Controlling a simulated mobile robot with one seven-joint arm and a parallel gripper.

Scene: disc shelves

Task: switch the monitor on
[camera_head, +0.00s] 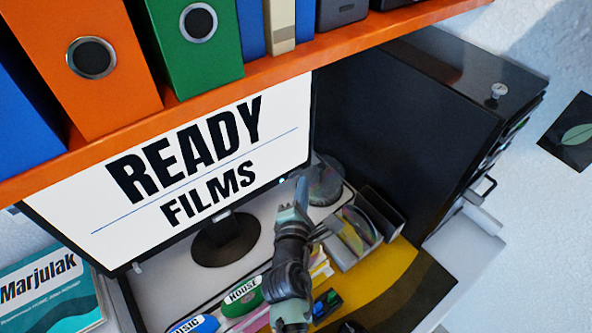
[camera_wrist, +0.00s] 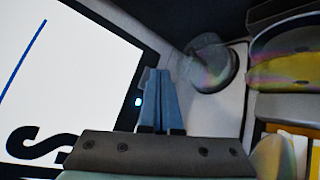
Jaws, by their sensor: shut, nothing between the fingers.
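The monitor (camera_head: 205,150) stands under the shelf with its screen lit white, showing "READY FILMS" and a blue line. In the wrist view part of the lit screen (camera_wrist: 55,70) fills the left side. A small glowing blue-white light (camera_wrist: 138,101) sits on its dark lower bezel, near the corner. My gripper (camera_head: 298,187) is shut and empty in front of the monitor's lower right corner. In the wrist view my gripper's fingertips (camera_wrist: 159,75) are together, just right of the light. I cannot tell whether they touch the bezel.
An orange shelf (camera_head: 250,72) with binders runs above the monitor. A disc spindle (camera_head: 323,181) and a disc tray (camera_head: 355,235) stand right of my gripper. A dark cabinet (camera_head: 410,110) bounds the right side. Labelled discs lie below the monitor.

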